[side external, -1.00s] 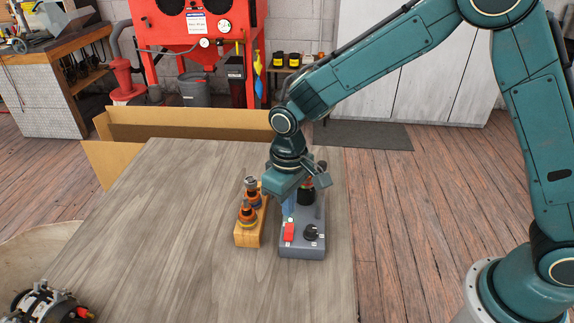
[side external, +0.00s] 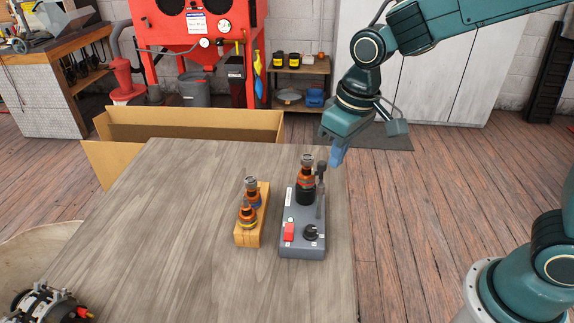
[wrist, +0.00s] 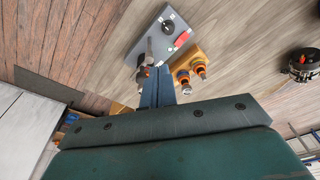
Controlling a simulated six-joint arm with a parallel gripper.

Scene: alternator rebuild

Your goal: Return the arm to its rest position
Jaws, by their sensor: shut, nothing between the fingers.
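My gripper (side external: 337,158) is shut and empty, raised off the right back edge of the table in the side view. The grey tester box (side external: 303,246) stands on the table to the left of and below my gripper, with a red button, a black knob and a lever. An orange-and-black part with a metal top (side external: 306,178) stands upright at its back end. A wooden block (side external: 248,236) beside it holds two similar orange parts (side external: 247,212).
The wooden table (side external: 150,220) has wide free room on its left. An open cardboard box (side external: 195,127) stands behind it. An alternator (side external: 45,303) sits at the front left. A red cabinet (side external: 185,30) and a small shelf (side external: 300,75) stand at the back.

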